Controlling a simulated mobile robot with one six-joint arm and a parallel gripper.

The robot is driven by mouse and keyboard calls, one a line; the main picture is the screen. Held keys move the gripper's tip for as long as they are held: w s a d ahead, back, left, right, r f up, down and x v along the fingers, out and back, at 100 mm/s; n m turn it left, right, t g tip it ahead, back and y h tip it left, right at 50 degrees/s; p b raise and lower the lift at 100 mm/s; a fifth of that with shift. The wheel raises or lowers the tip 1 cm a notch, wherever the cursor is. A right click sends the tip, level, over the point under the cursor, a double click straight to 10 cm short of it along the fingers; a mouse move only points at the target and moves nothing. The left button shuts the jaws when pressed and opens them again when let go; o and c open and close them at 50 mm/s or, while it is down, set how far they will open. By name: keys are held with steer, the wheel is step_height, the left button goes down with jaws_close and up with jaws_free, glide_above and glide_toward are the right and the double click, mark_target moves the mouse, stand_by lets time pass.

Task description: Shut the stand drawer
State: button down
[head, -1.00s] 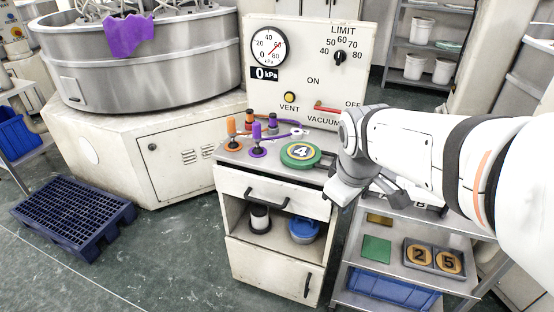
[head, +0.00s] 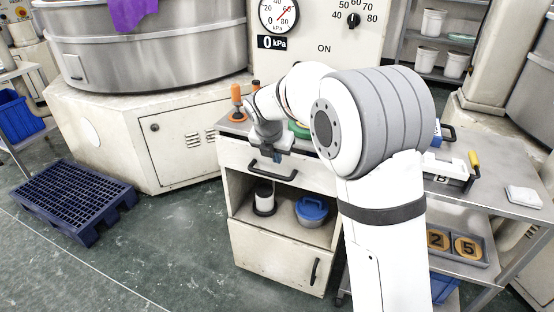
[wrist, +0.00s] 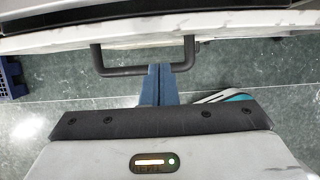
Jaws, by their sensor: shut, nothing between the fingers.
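The stand drawer (head: 310,174) is the top drawer of the off-white stand (head: 290,262), with a black bar handle (head: 272,172) on its front. In the wrist view the drawer front (wrist: 230,28) runs across the top, with a dark strip behind its edge; how far it stands out is unclear. My gripper (head: 277,157) is in front of the drawer, above the handle in the head view. In the wrist view the blue fingers (wrist: 162,72) are together and empty, close to the handle (wrist: 125,71) toward its right end. Contact cannot be told.
The open shelf below holds a dark-and-white container (head: 264,197) and a blue-lidded pot (head: 311,209). An orange-handled tool (head: 237,100) stands on the stand top. A metal trolley (head: 500,197) is at right, a blue pallet (head: 72,198) at left. The floor in front is free.

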mark_target(284, 161)
steer(key=b+x, duration=0.1)
steer(key=x, duration=0.6)
steer(key=shift+f, duration=0.2)
steer(key=w+p, duration=0.1)
steer(key=w+d+p, duration=0.1)
steer(key=w+p, duration=0.1)
steer(key=shift+w+r, duration=0.15)
steer(key=shift+r, duration=0.1)
steer(key=shift+w+d+f, duration=0.1)
steer(key=shift+w+d, duration=0.1)
steer(key=shift+w, duration=0.25)
steer(key=shift+p, duration=0.3)
